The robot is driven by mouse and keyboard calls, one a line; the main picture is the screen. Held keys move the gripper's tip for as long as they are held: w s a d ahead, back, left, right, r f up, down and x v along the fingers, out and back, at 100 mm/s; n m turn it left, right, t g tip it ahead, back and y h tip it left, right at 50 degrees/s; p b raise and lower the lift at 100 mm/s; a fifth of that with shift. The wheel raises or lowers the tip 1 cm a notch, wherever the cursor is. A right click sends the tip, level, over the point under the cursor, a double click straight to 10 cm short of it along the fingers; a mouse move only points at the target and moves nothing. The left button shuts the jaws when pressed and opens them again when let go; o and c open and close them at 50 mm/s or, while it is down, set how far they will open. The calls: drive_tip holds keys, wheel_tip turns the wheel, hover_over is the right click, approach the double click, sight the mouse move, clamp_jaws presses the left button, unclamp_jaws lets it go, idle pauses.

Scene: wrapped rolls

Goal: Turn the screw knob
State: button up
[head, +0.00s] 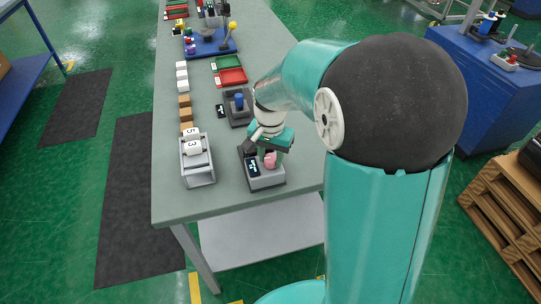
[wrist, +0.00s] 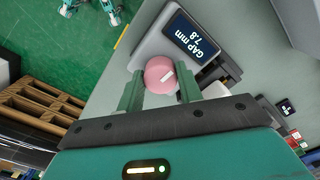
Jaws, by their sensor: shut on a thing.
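The screw knob (wrist: 162,75) is pink and round with a pale mark on its face. It belongs to a small grey device (wrist: 160,38) whose dark screen (wrist: 190,34) reads "GAP mm 7.8".
A grey rack (head: 198,172) with white rolls marked 5 and 3 stands just left of the device. Behind is a dark device with a blue knob (head: 239,101). Brown and white blocks line the table's left side. The table's front strip (head: 215,205) is clear.

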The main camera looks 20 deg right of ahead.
sight(272, 158)
drive_tip(key=n, duration=0.7)
drive_tip(key=shift+d, duration=0.1)
drive_tip(key=n, duration=0.6)
drive_tip(key=shift+n, duration=0.4)
drive_tip(key=o, duration=1)
wheel_tip(272, 158, up, 14)
drive_tip(key=shift+f, duration=0.1)
idle(0.3)
